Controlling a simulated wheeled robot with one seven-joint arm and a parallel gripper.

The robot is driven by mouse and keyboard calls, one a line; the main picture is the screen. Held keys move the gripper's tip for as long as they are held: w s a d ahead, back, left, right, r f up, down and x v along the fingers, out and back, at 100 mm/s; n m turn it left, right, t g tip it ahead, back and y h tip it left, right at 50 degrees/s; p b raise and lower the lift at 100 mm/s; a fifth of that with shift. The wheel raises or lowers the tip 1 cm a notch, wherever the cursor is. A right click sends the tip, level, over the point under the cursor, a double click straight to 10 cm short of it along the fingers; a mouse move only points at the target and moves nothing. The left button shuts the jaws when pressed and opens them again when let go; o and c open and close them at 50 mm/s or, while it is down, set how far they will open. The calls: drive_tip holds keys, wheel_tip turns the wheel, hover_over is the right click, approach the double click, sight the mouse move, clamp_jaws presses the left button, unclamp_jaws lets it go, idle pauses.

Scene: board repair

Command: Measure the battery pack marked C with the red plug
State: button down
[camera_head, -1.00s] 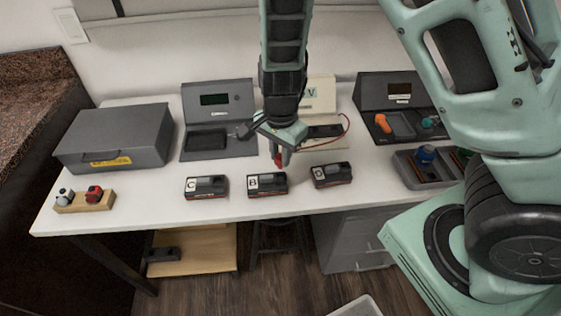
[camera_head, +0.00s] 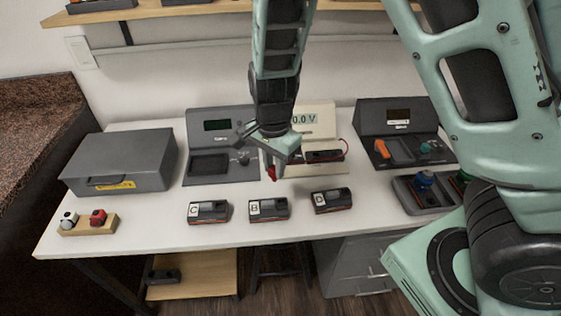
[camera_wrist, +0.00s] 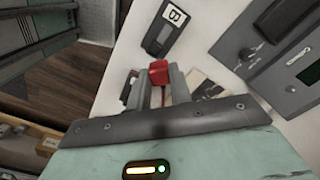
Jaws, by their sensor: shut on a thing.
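My gripper (camera_wrist: 160,80) is shut on the red plug (camera_wrist: 159,70), which also shows below the jaws in the head view (camera_head: 271,172). The plug is in the air above the white table, behind the packs marked B and D. Battery pack C (camera_head: 209,212) lies at the left of the front row, with its letter label at its left end. Pack B (camera_head: 268,209) lies in the middle and pack D (camera_head: 332,201) at the right. The cream meter (camera_head: 318,112) stands behind my gripper, partly hidden by it, with "0.0 V" partly readable. A red lead (camera_head: 345,146) shows beside it.
A grey case (camera_head: 120,160) and a wooden block (camera_head: 88,229) with two small knobs are at the left. Two dark stations (camera_head: 215,150) stand at the back. The table front is clear.

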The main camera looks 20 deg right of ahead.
drive_tip(key=w+a+p, duration=0.5)
drive_tip(key=a+p, duration=0.2)
drive_tip(key=a, duration=0.6)
drive_tip(key=shift+a, duration=0.3)
idle(0.5)
drive_tip(key=shift+w, duration=0.1)
drive_tip(key=shift+f+b, duration=1.45)
drive_tip(key=shift+f, duration=1.8)
drive_tip(key=shift+f, duration=1.4)
idle(1.2)
